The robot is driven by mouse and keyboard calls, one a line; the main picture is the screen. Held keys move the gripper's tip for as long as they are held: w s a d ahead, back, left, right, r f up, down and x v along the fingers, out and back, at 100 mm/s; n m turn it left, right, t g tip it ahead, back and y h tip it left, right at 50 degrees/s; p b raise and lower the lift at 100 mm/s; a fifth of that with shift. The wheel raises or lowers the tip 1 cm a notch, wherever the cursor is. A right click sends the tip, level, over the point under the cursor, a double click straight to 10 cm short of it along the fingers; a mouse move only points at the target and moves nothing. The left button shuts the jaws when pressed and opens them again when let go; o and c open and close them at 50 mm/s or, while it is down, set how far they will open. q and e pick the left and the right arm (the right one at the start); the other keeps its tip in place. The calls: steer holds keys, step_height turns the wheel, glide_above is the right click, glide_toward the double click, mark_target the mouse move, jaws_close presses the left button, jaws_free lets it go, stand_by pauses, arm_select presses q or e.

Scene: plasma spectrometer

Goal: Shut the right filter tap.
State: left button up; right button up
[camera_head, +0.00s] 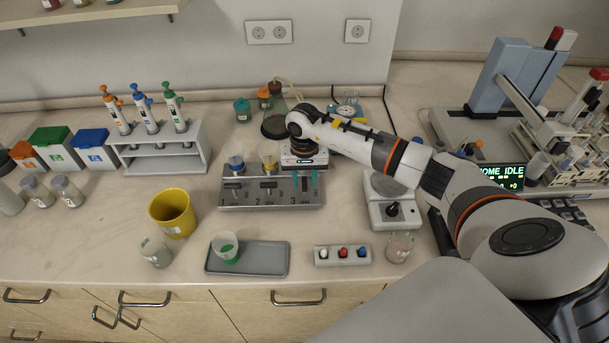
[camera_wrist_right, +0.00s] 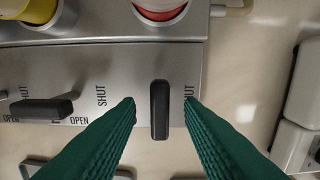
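The filter manifold (camera_head: 243,199) is a grey metal block with numbered stations and black tap handles. My right gripper (camera_head: 304,178) is over its right end, pointing down, with teal fingers apart. In the right wrist view, the right tap (camera_wrist_right: 160,110) has its black handle upright in the picture, in line with the vertically written SHUT label beside it. My right gripper's fingertips (camera_wrist_right: 160,103) are on either side of this handle, with a visible gap on each side. The middle tap (camera_wrist_right: 42,110) has its handle lying crosswise. My left gripper is out of view.
A red-topped cup (camera_wrist_right: 160,10) stands just behind the right tap. A balance-like device (camera_head: 392,212) is right of the manifold. A yellow cup (camera_head: 173,213) is to the left, and a grey tray (camera_head: 270,261) and button box (camera_head: 342,255) are in front.

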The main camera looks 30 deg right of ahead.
jaws_close()
steer(key=m+b, duration=0.2)
steer(key=b, duration=0.1)
steer(key=shift+f+m, duration=0.15)
steer(key=shift+m, duration=0.25)
steer(key=m+b, duration=0.3)
steer(key=m, duration=0.1)
steer(key=shift+m+b, duration=0.3)
steer(key=shift+b, duration=0.05)
steer(key=m+b, duration=0.3)
steer(key=m, duration=0.2)
steer(key=m+b, duration=0.1)
steer(key=m, duration=0.4)
steer(key=shift+r+b, duration=0.2)
steer(key=shift+b, duration=0.1)
steer(key=shift+d+m, duration=0.1)
steer(key=shift+m, duration=0.3)
